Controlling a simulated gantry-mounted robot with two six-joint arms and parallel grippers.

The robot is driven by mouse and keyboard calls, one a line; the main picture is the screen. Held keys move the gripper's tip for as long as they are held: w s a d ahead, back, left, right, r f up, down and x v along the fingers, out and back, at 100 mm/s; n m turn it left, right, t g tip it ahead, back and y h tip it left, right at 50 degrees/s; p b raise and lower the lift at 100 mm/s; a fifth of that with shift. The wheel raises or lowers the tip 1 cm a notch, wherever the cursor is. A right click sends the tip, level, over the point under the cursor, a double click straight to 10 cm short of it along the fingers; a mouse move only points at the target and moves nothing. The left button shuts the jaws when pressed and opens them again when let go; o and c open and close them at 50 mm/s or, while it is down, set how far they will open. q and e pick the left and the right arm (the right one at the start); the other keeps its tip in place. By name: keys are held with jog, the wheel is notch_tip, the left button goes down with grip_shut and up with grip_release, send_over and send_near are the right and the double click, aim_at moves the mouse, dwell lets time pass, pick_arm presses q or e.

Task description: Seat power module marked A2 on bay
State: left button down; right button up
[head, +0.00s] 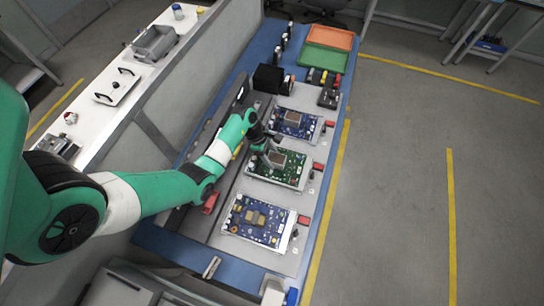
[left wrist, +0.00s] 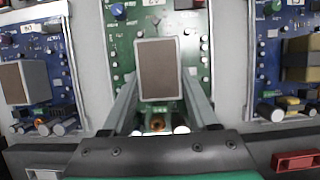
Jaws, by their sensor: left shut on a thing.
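My left gripper (head: 270,151) is over the green circuit board (head: 295,173), the middle of three boards. In the left wrist view its two fingers (left wrist: 162,105) close from both sides on a brown block with a pale grey rim (left wrist: 160,68), which looks like the power module. The block is over the green board (left wrist: 123,45); I cannot tell whether it touches the board or is held above it. No A2 mark is readable, and the bay under the block is hidden. My right gripper is not in view.
A blue board with a brown block (head: 297,123) lies beyond, and a blue board with tan parts (head: 258,222) lies nearer. Red parts (head: 318,168) sit along the boards' right side. Orange (head: 330,38) and green (head: 324,60) trays and a black box (head: 268,78) stand at the far end.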

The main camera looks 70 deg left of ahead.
pick_arm(q)
jog(key=shift+f+b, duration=0.3)
jog(key=shift+f, duration=0.15)
dwell(0.4)
jog(key=shift+p, duration=0.3)
dwell(0.4)
jog(key=shift+f, duration=0.55)
dwell(0.5)
jog(key=shift+c, duration=0.4)
grip_release()
jog(key=shift+f+b, duration=0.1)
jog(key=shift+b, duration=0.2)
jog(key=c, duration=0.4)
jog(key=shift+o, duration=0.2)
